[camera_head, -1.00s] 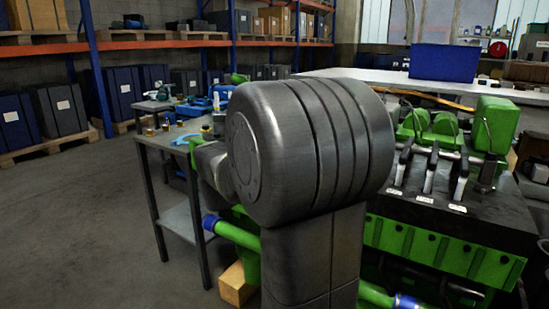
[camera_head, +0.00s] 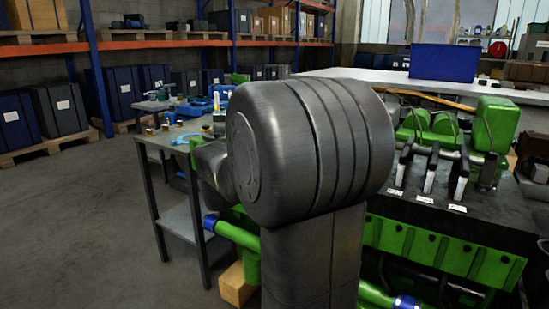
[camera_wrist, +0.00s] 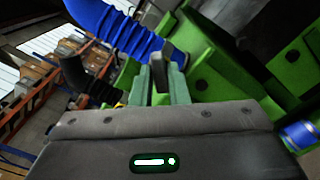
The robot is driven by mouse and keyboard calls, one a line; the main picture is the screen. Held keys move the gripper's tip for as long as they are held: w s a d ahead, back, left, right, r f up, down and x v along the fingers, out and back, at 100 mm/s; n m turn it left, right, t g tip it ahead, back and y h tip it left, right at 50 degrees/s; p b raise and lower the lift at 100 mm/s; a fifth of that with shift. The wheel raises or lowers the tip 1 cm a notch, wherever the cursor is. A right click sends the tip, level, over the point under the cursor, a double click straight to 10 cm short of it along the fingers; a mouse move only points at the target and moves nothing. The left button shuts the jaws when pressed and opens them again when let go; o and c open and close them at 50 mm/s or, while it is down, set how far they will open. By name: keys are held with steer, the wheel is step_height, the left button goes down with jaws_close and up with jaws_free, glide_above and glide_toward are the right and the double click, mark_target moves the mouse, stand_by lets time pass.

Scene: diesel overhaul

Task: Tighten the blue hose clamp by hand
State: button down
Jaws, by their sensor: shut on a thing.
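A blue ribbed hose (camera_wrist: 130,30) runs down from the top of the wrist view to the green engine side. A grey metal band (camera_wrist: 178,56), which looks like its clamp, sits at the hose's lower end. My gripper (camera_wrist: 161,76) is at this end, its pale fingers shut on a small grey piece that looks like part of the clamp. The fingers hide most of that piece. In the head view my own arm hides the gripper and the clamp.
A green pipe with a blue band (camera_wrist: 300,135) is at the right of the wrist view. A black ribbed hose (camera_wrist: 85,78) is at the left. In the head view a green engine (camera_head: 440,245) stands at right and a metal table (camera_head: 165,142) at left, with open floor beyond.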

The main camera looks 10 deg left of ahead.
steer(key=shift+s+f+m, duration=0.1)
steer(key=shift+f+m, duration=0.05)
steer(key=shift+m, duration=0.75)
steer(key=c, duration=1.4)
jaws_free()
steer(key=shift+c, duration=0.2)
steer(key=shift+s, duration=0.1)
steer(key=p+v, duration=0.2)
steer(key=v, duration=1.1)
steer(key=shift+s+a, duration=0.2)
steer(key=shift+s, duration=0.1)
